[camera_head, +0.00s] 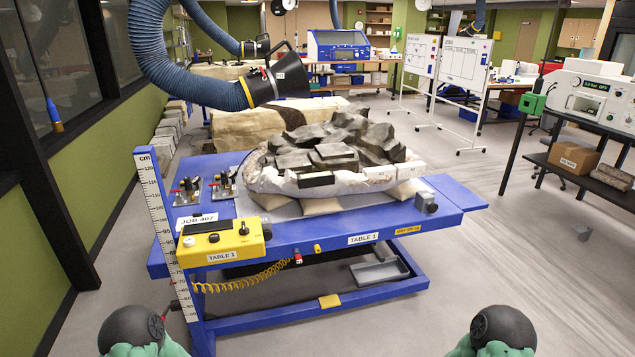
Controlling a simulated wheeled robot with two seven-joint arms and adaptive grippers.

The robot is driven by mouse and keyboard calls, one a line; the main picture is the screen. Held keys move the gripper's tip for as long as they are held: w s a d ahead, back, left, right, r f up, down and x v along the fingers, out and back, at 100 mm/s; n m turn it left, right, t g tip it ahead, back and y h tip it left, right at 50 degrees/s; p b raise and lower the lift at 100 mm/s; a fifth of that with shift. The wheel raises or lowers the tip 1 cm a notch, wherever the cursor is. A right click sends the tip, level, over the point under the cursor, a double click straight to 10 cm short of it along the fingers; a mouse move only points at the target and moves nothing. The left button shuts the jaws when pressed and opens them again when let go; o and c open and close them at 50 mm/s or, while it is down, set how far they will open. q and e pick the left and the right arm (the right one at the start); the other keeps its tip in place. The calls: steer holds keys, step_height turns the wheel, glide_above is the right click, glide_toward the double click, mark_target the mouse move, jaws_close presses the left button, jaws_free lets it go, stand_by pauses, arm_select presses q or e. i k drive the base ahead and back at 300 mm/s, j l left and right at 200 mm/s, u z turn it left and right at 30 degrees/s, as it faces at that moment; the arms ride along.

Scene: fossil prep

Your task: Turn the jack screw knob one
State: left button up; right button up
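A blue table (400,222) labelled TABLE 1 stands ahead. It bears a large grey fossil block in a white jacket (262,180), resting on tan pads. Two small metal fixtures with red and black parts, a left one (187,192) and a right one (225,182), sit at the table's back left. A grey knob-like part (426,203) is at the right front corner. I cannot tell which part is jack screw knob one. Only dark and green parts of my arms show at the bottom left and bottom right; neither gripper's fingers are visible.
A yellow control box (222,241) with a coiled cord lies at the table's left front. A tall white ruler (160,215) stands at its left edge. A blue extraction hose (185,80) hangs over the back left. A grey tray (380,272) sits below. Floor at right is mostly clear.

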mark_target(267, 234)
steer(key=i+l+u, duration=0.2)
steer(key=i+l, duration=0.15)
steer(key=i, duration=0.2)
steer(key=i+l+u, duration=0.15)
steer(key=i+l, duration=0.35)
steer(key=i, duration=0.05)
